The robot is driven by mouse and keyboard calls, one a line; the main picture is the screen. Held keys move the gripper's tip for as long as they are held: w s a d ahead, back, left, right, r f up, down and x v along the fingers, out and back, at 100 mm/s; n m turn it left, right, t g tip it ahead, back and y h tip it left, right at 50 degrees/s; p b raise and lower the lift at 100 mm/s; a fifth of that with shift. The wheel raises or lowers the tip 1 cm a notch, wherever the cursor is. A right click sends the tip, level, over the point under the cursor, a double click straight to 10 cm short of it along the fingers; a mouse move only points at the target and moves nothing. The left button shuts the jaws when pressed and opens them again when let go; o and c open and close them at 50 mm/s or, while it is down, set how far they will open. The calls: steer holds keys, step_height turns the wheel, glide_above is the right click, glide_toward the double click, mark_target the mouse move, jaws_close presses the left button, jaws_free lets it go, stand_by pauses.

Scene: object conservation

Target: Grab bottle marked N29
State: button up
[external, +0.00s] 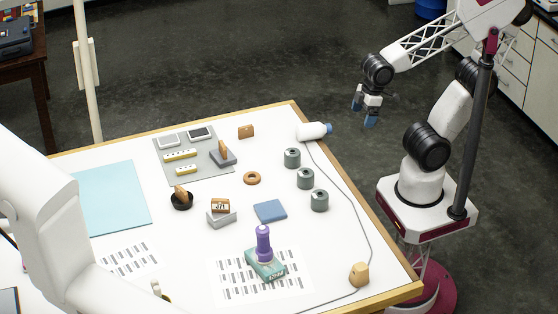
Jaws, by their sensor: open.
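Several grey-green cylinders (305,179) stand on the right. A cable (348,205) runs near the right edge to a tan block (359,275).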

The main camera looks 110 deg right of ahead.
steer(key=shift+s+f, duration=0.1)
steer(key=t, duration=1.1)
glide_toward(321, 128)
steer(key=shift+m+h, duration=0.3)
steer(key=shift+m, duration=0.1)
steer(key=x, duration=0.4)
steer(key=shift+f, duration=0.45)
steer(key=shift+d+f+h, duration=0.3)
steer(key=shift+d+f, duration=0.1)
steer(key=shift+d, duration=0.15)
steer(key=shift+x, duration=2.5)
